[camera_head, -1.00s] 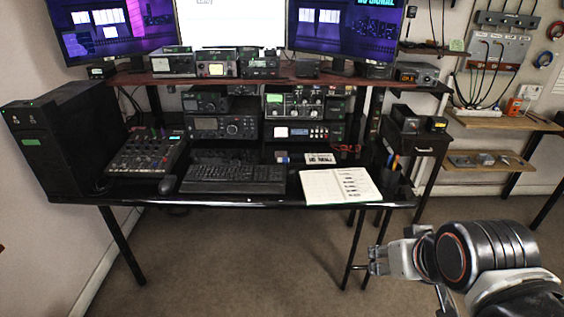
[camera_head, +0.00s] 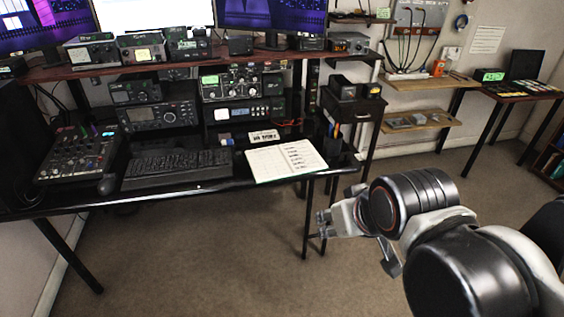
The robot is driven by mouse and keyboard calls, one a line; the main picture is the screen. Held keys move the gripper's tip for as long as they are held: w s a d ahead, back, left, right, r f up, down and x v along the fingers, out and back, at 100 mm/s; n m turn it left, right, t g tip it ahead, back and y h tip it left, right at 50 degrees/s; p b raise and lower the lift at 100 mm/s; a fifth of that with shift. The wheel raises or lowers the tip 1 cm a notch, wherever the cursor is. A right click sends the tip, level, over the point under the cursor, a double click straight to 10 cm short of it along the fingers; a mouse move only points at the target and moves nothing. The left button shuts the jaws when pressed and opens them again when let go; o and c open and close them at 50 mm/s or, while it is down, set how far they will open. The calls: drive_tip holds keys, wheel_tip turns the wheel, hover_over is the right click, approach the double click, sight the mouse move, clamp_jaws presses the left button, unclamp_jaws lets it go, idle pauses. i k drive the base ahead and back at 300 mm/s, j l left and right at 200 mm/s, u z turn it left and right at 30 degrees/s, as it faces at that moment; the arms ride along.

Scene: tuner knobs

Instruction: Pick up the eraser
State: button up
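A small blue-and-white block, which looks like the eraser (camera_head: 226,139), lies on the black desk (camera_head: 215,183) behind the keyboard, left of a white card with dark print. It is too small to make out in detail. My gripper (camera_head: 352,246) is in front of the desk's right part, over the carpet, well apart from the block and to its lower right. Its two fingers look spread, with nothing seen between them.
An open notebook (camera_head: 285,160) lies at the desk's front right, beside a pen holder (camera_head: 333,135). A keyboard (camera_head: 178,167), mouse (camera_head: 107,184) and mixer (camera_head: 79,153) fill the left. Radios (camera_head: 158,116) stand under a raised shelf (camera_head: 190,63). Carpet in front is clear.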

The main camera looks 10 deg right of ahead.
sight(227, 142)
drive_tip(key=u, duration=0.35)
drive_tip(key=i+u, duration=0.35)
drive_tip(key=i+l+u, duration=0.1)
drive_tip(key=u, duration=0.3)
drive_tip(key=i+l+u, duration=0.2)
drive_tip(key=u, duration=0.15)
drive_tip(key=i+l, duration=0.25)
drive_tip(key=i+l+u, duration=0.1)
drive_tip(key=i+l, duration=0.15)
drive_tip(key=l, duration=0.2)
drive_tip(key=i+l, duration=0.25)
drive_tip(key=l, duration=0.15)
drive_tip(key=i+l+u, duration=0.1)
drive_tip(key=i+l, duration=0.15)
drive_tip(key=l, duration=0.1)
